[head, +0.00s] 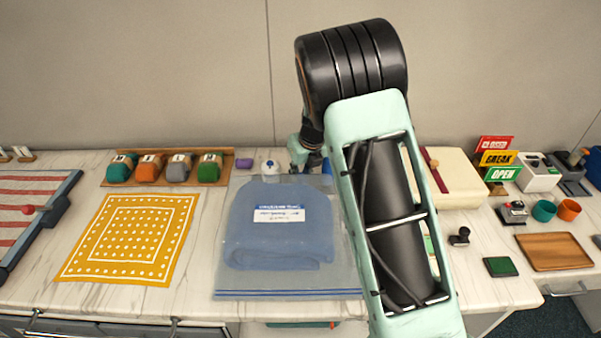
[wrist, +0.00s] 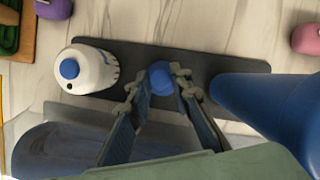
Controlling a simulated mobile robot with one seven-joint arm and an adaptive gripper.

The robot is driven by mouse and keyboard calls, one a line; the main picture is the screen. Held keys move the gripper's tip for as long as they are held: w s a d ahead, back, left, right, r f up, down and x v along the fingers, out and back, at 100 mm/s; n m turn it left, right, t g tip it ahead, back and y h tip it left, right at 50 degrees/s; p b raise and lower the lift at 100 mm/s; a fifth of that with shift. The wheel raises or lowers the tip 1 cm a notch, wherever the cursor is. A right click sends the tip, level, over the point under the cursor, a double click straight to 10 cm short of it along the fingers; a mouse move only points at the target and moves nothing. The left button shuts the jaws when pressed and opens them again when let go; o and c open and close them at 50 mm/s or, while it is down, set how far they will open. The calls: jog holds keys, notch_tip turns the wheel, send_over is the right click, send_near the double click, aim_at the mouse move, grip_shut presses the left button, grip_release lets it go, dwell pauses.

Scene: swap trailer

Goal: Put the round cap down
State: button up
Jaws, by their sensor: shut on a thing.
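In the wrist view a small round blue cap (wrist: 160,78) sits between the fingertips of my gripper (wrist: 159,86), which is shut on it. The cap is over a dark grey strip-shaped mat (wrist: 200,58); I cannot tell whether it touches the mat. A white container with a blue top (wrist: 95,72) stands on the mat to the left. A large blue rounded body (wrist: 250,98) is close on the right. In the head view my gripper (head: 308,160) is at the back of the counter, right of the white container (head: 270,172), and the cap is hidden.
A clear bag holding a folded blue garment (head: 280,245) lies in front of my gripper. A yellow patterned cloth (head: 130,238) and a wooden rack of colored blocks (head: 227,163) are to the left. A cream box (head: 455,180) stands to the right. The wall (head: 200,70) is close behind.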

jog(key=shift+f, duration=0.2)
jog(key=o, duration=0.8)
jog(key=shift+s+r, duration=0.1)
jog(key=shift+r, duration=0.55)
jog(key=p+v, duration=0.1)
jog(key=v, duration=1)
jog(key=shift+s, duration=0.1)
jog(key=shift+r, duration=0.15)
